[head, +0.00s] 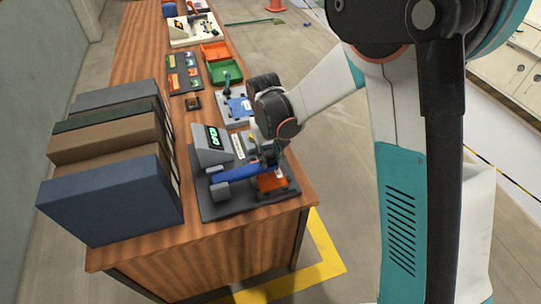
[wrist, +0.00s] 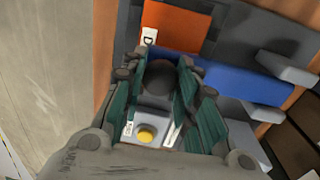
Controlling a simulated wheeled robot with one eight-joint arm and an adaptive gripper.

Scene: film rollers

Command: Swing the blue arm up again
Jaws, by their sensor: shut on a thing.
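The blue arm (head: 236,173) lies low and roughly level across the dark machine (head: 250,205) at the near end of the wooden bench. It also crosses the upper right of the wrist view (wrist: 235,82). My gripper (head: 270,157) is at its right end in the head view. In the wrist view the green fingers of my gripper (wrist: 158,68) are around a dark round knob (wrist: 160,78) at the blue arm's end. The grip contact is partly hidden by the fingers. An orange plate (head: 271,183) lies beside the arm's end.
A grey housing with a lit green "OPEN" display (head: 213,137) stands behind the blue arm. A yellow button (wrist: 146,135) shows between my fingers. Large binders (head: 110,195) stand to the left. Green (head: 224,71) and orange trays (head: 216,52) lie farther back.

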